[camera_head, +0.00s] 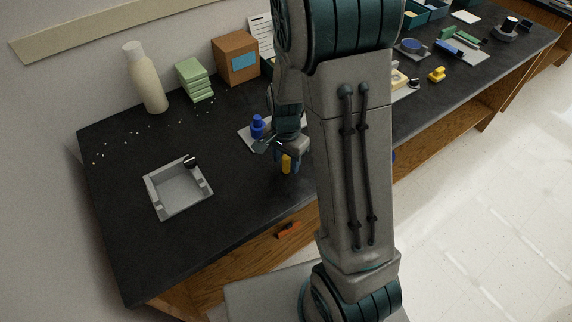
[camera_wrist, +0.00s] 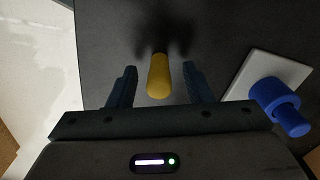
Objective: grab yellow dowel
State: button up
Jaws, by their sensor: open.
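The yellow dowel (camera_head: 286,163) is on the dark bench top near its front edge, partly hidden by my gripper in the head view. In the wrist view the yellow dowel (camera_wrist: 158,76) shows between my two fingers, with a dark gap on each side. My gripper (camera_wrist: 158,80) is open around the dowel and does not visibly touch it. In the head view my gripper (camera_head: 288,158) is low over the bench, and my arm hides part of the bench.
A blue stepped part (camera_head: 257,126) stands on a light plate (camera_wrist: 297,72) beside my gripper. A grey tray (camera_head: 178,190) lies to the left. A bottle (camera_head: 146,78), green blocks (camera_head: 193,78) and a brown box (camera_head: 236,59) stand behind. The bench between tray and gripper is clear.

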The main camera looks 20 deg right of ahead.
jog(key=shift+f, duration=0.55)
grip_shut()
jog(key=shift+r, duration=0.15)
